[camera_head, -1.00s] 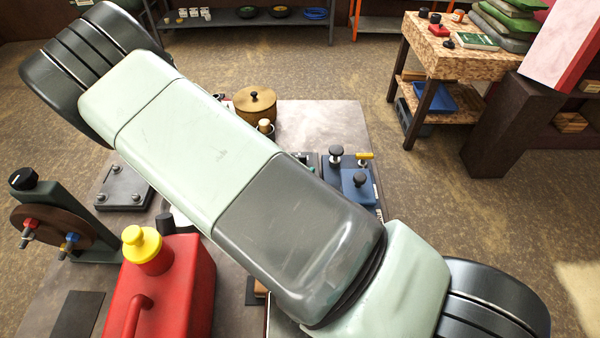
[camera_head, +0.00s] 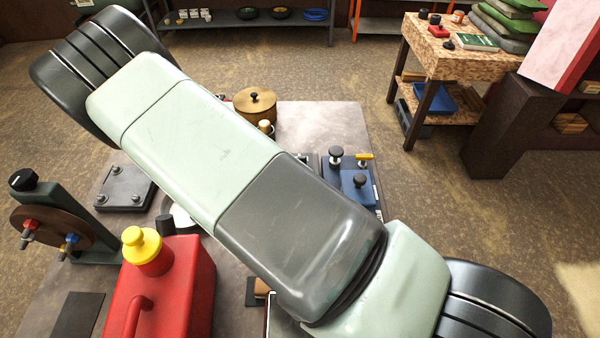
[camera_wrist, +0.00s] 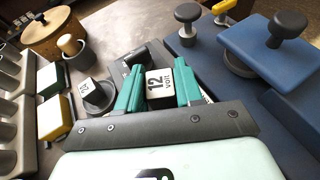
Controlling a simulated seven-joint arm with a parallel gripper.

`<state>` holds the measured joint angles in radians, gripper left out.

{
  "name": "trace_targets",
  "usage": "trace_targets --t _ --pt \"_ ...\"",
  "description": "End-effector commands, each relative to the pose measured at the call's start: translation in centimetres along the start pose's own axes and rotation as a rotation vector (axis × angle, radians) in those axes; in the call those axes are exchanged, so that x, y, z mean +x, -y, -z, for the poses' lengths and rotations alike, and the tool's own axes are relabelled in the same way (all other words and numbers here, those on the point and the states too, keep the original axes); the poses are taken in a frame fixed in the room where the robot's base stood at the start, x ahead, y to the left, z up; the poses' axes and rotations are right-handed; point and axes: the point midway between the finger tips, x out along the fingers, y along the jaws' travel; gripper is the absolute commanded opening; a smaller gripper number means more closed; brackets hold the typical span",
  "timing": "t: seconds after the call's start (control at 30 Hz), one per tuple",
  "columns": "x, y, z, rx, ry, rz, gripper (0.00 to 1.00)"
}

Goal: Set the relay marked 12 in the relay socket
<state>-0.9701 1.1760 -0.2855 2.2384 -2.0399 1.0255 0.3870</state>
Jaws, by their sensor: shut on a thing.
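In the wrist view my gripper (camera_wrist: 159,88) has its two teal fingers shut on the white relay marked 12 VOLT (camera_wrist: 160,82), whose marked face is turned to the camera. A dark grey block (camera_wrist: 119,70) shows just behind and left of the fingers. It may be the relay socket, but the fingers and relay cover much of it. I cannot tell whether the relay touches it. My arm hides the gripper in the head view.
A blue fixture with dark knobs (camera_wrist: 240,55) stands close on the right. Green (camera_wrist: 49,80) and yellow (camera_wrist: 54,117) blocks and a grey rack (camera_wrist: 12,110) are on the left. A lidded wooden pot (camera_wrist: 52,35) is behind. A red can (camera_head: 180,290) stands front left.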

Motion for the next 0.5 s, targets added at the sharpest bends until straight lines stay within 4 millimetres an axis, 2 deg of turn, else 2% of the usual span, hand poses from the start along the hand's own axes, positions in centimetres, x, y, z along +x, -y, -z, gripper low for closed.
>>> trace_targets --t 0.5 --pt "0.41 0.05 0.97 -0.001 0.001 0.001 0.06"
